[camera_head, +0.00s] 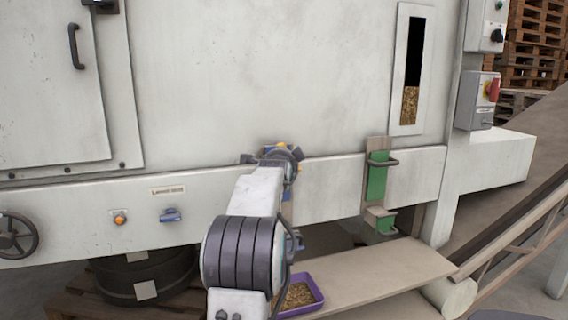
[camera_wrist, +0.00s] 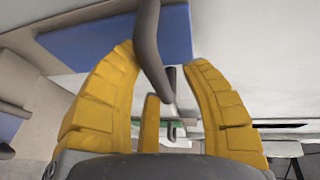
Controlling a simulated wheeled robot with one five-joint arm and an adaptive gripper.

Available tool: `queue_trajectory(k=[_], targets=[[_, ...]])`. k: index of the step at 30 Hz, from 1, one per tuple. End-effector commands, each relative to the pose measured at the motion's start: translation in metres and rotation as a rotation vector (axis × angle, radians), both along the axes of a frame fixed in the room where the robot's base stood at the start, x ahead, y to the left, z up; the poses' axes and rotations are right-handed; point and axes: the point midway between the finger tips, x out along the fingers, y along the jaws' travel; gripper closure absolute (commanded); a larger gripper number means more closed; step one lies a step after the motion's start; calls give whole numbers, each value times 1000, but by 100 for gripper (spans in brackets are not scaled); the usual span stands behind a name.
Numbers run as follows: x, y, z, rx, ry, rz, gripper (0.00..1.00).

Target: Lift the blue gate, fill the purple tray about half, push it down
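The purple tray (camera_head: 318,295) is on the low shelf at the bottom of the head view, partly hidden by my arm. It holds tan pellets (camera_head: 297,296); their exact depth is hard to tell. My gripper (camera_head: 285,154) is up at the machine's front, at the blue gate, which my arm mostly hides there. In the wrist view the blue gate (camera_wrist: 90,38) shows behind a dark bar handle (camera_wrist: 150,45). My yellow fingers (camera_wrist: 160,60) stand apart on either side of the handle. The left fingertip is close to it; a gap shows at the right one.
A green gate (camera_head: 377,182) with its own handle and spout is to the right. A window (camera_head: 410,105) shows pellets low inside. The plank shelf (camera_head: 385,270) is bare right of the tray. A conveyor frame (camera_head: 515,240) stands at far right.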

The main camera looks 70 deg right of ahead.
Motion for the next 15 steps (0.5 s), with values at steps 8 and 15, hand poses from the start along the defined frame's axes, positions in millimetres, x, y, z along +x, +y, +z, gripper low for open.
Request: queue_trajectory(k=[8, 15], targets=[[-2, 0, 3, -5, -1, -3, 50], [-2, 5, 2, 0, -1, -2, 50]])
